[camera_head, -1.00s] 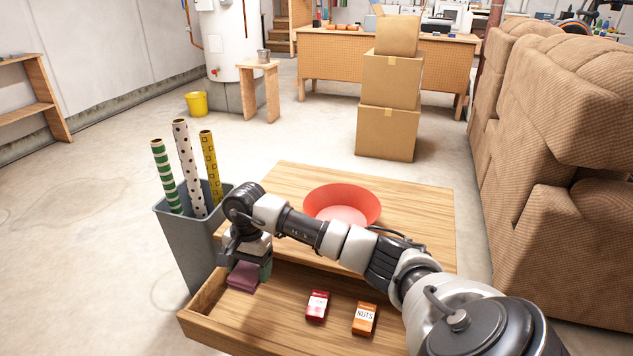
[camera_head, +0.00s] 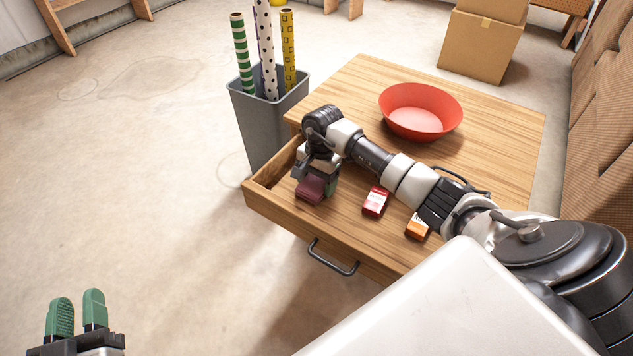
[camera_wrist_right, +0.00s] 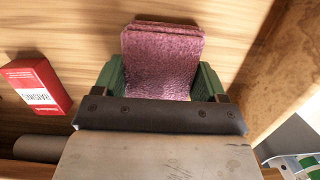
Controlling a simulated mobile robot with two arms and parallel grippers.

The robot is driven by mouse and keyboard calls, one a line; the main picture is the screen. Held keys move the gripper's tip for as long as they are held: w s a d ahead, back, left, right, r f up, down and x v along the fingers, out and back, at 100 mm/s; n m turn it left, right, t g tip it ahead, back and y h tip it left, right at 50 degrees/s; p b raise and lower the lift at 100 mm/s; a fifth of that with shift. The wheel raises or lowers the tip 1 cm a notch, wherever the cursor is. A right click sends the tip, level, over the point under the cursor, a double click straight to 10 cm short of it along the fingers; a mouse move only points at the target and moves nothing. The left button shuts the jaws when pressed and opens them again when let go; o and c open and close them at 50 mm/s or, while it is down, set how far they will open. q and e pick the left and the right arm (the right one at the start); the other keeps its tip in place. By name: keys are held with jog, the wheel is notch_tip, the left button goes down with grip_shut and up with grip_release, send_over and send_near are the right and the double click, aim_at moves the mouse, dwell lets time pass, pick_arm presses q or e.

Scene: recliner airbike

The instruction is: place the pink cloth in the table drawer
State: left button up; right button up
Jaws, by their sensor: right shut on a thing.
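The table drawer (camera_head: 270,203) is pulled open at the front of the wooden table (camera_head: 490,150). My right gripper (camera_head: 318,182) is over the left end of the drawer, pointing down. It is shut on the folded pink cloth (camera_head: 310,191), which also shows between the green fingers in the right wrist view (camera_wrist_right: 163,62). The cloth is inside the drawer's outline; whether it touches the drawer bottom I cannot tell. My left gripper (camera_head: 78,315) is at the lower left over the floor, its two green fingers apart and empty.
A red box (camera_head: 375,202) and an orange box (camera_head: 417,226) lie in the drawer, right of the cloth. A red bowl (camera_head: 420,112) stands on the table. A grey bin (camera_head: 262,125) with several paper rolls stands beside the table's left side.

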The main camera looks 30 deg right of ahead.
pick_arm(q)
jog(key=shift+r, duration=0.1)
pick_arm(e)
jog(key=shift+f, duration=0.15)
jog(key=o, duration=0.8)
pick_arm(q)
jog(key=shift+r+t, duration=0.3)
jog(key=shift+t, duration=0.1)
pick_arm(e)
jog(key=shift+r, duration=0.25)
pick_arm(q)
jog(key=s+a+f+g+y+p, duration=0.2)
jog(key=s+f+g, duration=0.1)
jog(key=f+g, duration=0.5)
jog(key=shift+a+f+p, duration=0.15)
jog(key=shift+f+p, duration=0.15)
jog(key=shift+p, duration=0.1)
pick_arm(e)
jog(key=r, duration=0.4)
jog(key=d+r, duration=0.1)
jog(key=r, duration=0.6)
jog(key=shift+w+d+r, duration=0.35)
jog(key=shift+r, duration=0.05)
